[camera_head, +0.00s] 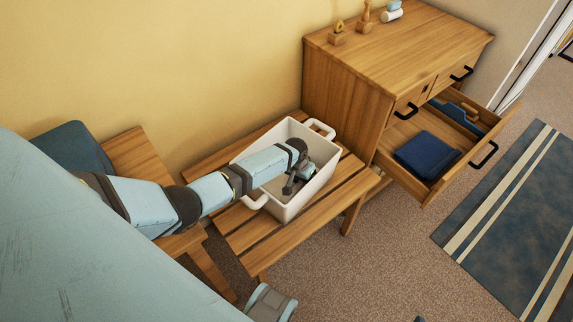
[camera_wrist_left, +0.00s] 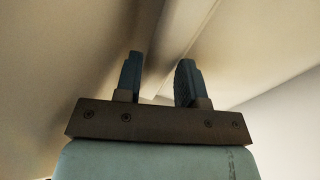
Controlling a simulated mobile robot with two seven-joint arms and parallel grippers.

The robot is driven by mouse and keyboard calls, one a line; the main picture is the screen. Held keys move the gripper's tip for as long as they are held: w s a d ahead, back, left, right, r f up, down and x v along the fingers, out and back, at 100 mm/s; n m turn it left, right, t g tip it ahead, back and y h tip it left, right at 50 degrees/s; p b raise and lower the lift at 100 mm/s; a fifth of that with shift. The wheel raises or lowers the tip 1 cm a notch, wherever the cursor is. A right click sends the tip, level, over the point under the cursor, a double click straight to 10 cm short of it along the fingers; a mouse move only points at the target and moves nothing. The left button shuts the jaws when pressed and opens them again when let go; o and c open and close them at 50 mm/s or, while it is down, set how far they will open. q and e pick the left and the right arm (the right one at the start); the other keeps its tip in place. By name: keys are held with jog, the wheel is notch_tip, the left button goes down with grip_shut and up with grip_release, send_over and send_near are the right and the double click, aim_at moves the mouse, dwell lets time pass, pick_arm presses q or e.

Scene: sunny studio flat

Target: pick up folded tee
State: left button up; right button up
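A dark blue folded cloth (camera_head: 427,155), which looks like the folded tee, lies flat in the open drawer (camera_head: 451,183) of the wooden dresser. My left gripper (camera_head: 296,181) is inside the white box (camera_head: 290,208) on the slatted bench, well to the left of the drawer. In the left wrist view its two fingers (camera_wrist_left: 159,78) stand apart with nothing between them, close to pale walls of the box. Part of the box's inside is hidden by my left arm. My right gripper does not show clearly in either view.
The slatted wooden bench (camera_head: 257,234) carries the box. The dresser (camera_head: 345,88) stands behind on the right, with small objects on top. Another blue item (camera_head: 455,112) lies at the back of the drawer. A blue striped rug (camera_head: 520,215) lies on open carpet.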

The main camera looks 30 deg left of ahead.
pick_arm(q)
jog(key=c, duration=0.5)
jog(key=shift+r+p, duration=0.4)
notch_tip(320, 180, up, 27)
jog(key=p, duration=1.7)
jog(key=shift+w+d+p, duration=0.35)
jog(key=shift+w, duration=0.1)
jog(key=r, duration=0.2)
jog(key=s+d+r, duration=0.1)
jog(key=r, duration=0.5)
jog(key=shift+s+d+r, duration=0.1)
jog(key=shift+s+d, duration=0.15)
jog(key=shift+s, duration=0.15)
grip_shut()
jog(key=s+d+r, duration=0.1)
jog(key=s+r, duration=0.6)
jog(key=r, duration=0.1)
jog(key=s+d+r, duration=0.2)
jog(key=s+r, duration=0.5)
jog(key=r, duration=0.2)
jog(key=shift+d, duration=0.25)
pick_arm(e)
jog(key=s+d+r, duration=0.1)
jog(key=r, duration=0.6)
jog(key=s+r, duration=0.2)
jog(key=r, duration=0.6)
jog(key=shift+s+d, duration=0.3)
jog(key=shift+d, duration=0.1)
